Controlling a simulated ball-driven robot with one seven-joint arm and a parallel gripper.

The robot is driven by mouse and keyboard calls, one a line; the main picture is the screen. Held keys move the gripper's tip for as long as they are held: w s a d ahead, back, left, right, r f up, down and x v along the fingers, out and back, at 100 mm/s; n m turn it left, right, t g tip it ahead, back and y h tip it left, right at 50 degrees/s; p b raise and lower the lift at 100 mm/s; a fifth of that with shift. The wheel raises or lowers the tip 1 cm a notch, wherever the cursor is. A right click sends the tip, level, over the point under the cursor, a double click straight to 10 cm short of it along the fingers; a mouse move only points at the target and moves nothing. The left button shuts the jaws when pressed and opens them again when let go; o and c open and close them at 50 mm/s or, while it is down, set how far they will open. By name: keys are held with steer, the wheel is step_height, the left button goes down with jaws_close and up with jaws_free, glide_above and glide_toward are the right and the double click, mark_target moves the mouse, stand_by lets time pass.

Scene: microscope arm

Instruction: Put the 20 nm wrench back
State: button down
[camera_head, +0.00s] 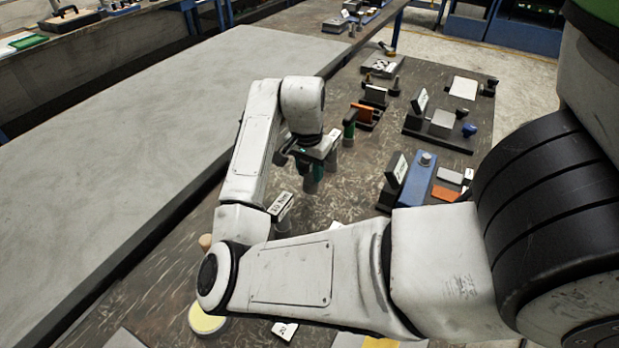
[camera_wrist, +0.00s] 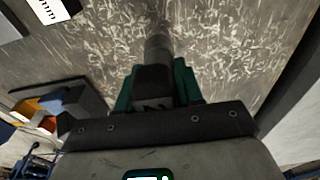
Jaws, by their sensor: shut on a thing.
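My gripper (camera_head: 309,168) is above the worn dark worktop, in the middle of the head view. In the wrist view its green fingers (camera_wrist: 157,92) are shut around a dark tool, which I take to be the wrench (camera_wrist: 155,80). Its grey shaft (camera_wrist: 158,45) points away from the wrist. A small part of the grey tool (camera_head: 312,186) shows below the fingers in the head view. A white tag (camera_head: 280,205) ending in "Nm" stands close to the lower left; its number is hard to read. The wrench's own marking is not readable.
A green-handled tool (camera_head: 349,127) stands just right of my gripper, near an orange block (camera_head: 366,111). A blue block (camera_head: 417,180) and a dark fixture (camera_head: 438,135) lie further right. A pale flat surface (camera_head: 130,120) spreads left. My arm hides part of the near worktop.

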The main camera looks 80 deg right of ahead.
mark_target(309, 179)
steer(key=shift+w+d+f, duration=0.15)
steer(key=shift+f, duration=1.7)
steer(key=shift+f, duration=0.15)
steer(key=c, duration=0.7)
jaws_free()
steer(key=shift+c, duration=0.2)
steer(key=r, duration=0.4)
steer(key=a+r, duration=0.1)
steer(key=r, duration=0.7)
steer(key=shift+w+a+r, duration=0.1)
steer(key=shift+w+a, duration=0.05)
steer(key=shift+w, duration=0.05)
